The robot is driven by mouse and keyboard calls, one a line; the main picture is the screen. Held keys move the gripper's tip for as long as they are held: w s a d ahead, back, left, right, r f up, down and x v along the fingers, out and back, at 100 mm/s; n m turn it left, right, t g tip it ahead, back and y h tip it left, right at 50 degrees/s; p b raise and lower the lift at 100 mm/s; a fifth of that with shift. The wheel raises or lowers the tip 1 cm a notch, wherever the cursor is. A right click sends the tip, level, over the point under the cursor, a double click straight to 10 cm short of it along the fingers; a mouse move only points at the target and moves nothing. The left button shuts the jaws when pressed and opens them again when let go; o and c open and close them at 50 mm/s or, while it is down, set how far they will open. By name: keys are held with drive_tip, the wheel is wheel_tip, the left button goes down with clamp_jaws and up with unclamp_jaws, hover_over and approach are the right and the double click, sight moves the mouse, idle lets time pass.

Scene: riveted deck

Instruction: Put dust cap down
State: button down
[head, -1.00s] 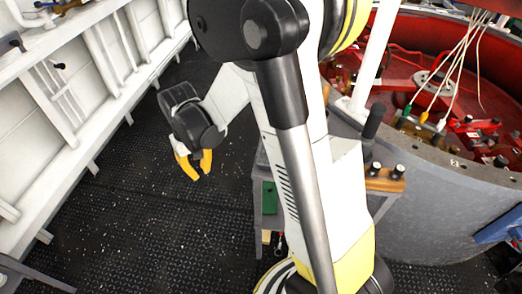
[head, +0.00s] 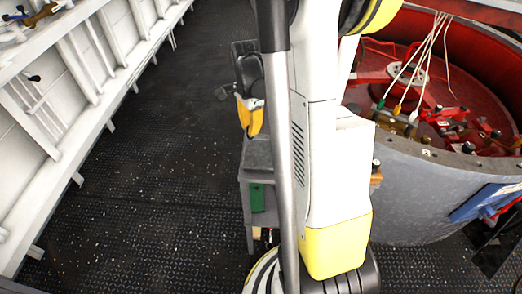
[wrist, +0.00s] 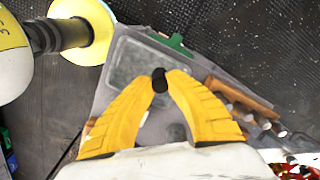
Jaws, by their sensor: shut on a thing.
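My gripper (head: 250,117) has yellow fingers and is above the far end of a grey cart (head: 247,205) in the head view. In the wrist view my gripper (wrist: 160,84) is shut on the dust cap (wrist: 159,77), a small black piece between the fingertips. The cap is not clear in the head view. The cart top (wrist: 112,72) lies below the fingers in the wrist view, with a grey shallow recess or tray (wrist: 140,58) just beyond the cap. I cannot tell how high the cap is above it.
A wooden block (wrist: 238,94) with several dark pegs with pale ends is on the cart's right side. A green item (head: 257,198) is on the cart's lower part. A round red-lined tank (head: 420,190) stands at right, a white ribbed wall (head: 75,110) at left. Dark deck between is clear.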

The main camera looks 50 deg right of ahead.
drive_tip(key=s+d+r+m+p, duration=0.2)
drive_tip(key=s+d+r+m, duration=0.3)
drive_tip(key=s+d+m, duration=0.5)
drive_tip(key=m+b, duration=0.2)
drive_tip(key=b, duration=0.1)
approach(261, 155)
drive_tip(key=shift+s, duration=0.1)
drive_tip(key=shift+f, duration=0.15)
wheel_tip(261, 155, down, 4)
drive_tip(key=shift+b, duration=1.15)
